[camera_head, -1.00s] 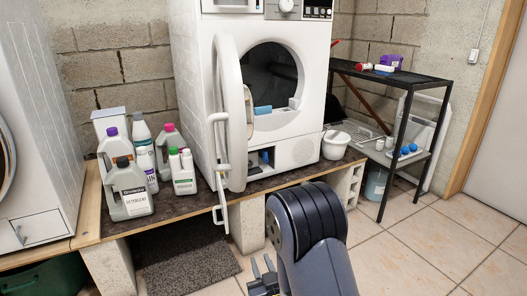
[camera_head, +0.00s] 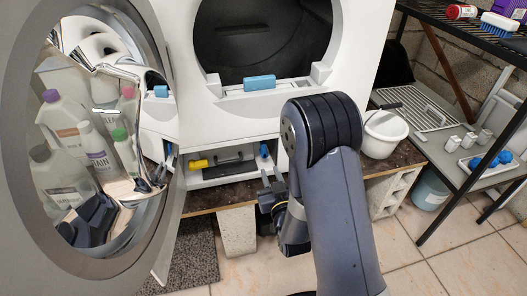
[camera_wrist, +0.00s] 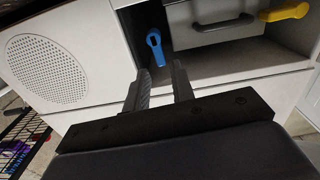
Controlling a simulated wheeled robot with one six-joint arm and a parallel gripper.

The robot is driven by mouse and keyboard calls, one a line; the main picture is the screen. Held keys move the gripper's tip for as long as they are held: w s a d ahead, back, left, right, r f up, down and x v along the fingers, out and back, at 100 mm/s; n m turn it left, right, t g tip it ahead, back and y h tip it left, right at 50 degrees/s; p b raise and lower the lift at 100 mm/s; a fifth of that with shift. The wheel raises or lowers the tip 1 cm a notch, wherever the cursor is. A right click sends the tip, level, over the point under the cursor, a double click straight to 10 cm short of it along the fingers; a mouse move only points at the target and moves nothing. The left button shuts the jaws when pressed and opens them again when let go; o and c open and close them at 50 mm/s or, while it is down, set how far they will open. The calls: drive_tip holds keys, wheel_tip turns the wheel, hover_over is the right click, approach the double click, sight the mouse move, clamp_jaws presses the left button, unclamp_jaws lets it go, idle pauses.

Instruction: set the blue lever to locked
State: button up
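The blue lever (camera_head: 264,151) sits at the right end of a recessed compartment low on the front of the white machine (camera_head: 235,130). In the wrist view the blue lever (camera_wrist: 154,46) has a rounded head and a short handle running downward in the picture. A yellow lever (camera_head: 197,164) is at the other end of the compartment; it also shows in the wrist view (camera_wrist: 285,12). Between them is a grey drawer-like part with a dark handle (camera_wrist: 222,23). My gripper (camera_head: 271,180) is open and empty, just below and in front of the blue lever, apart from it. The wrist view shows both fingers (camera_wrist: 161,84) spread.
The machine's round door (camera_head: 110,30) stands open at left, its glass reflecting bottles. A light-blue block (camera_head: 259,83) sits at the drum opening's lower rim. Tiled floor is clear in front.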

sight(265, 153)
drive_tip(key=x, duration=0.3)
drive_tip(key=b+x, duration=0.1)
drive_tip(key=x, duration=0.3)
drive_tip(key=b+x, duration=0.1)
drive_tip(key=x, duration=0.2)
drive_tip(key=shift+w+d, duration=0.2)
drive_tip(key=shift+w, duration=0.2)
drive_tip(key=shift+c, duration=0.2)
clamp_jaws()
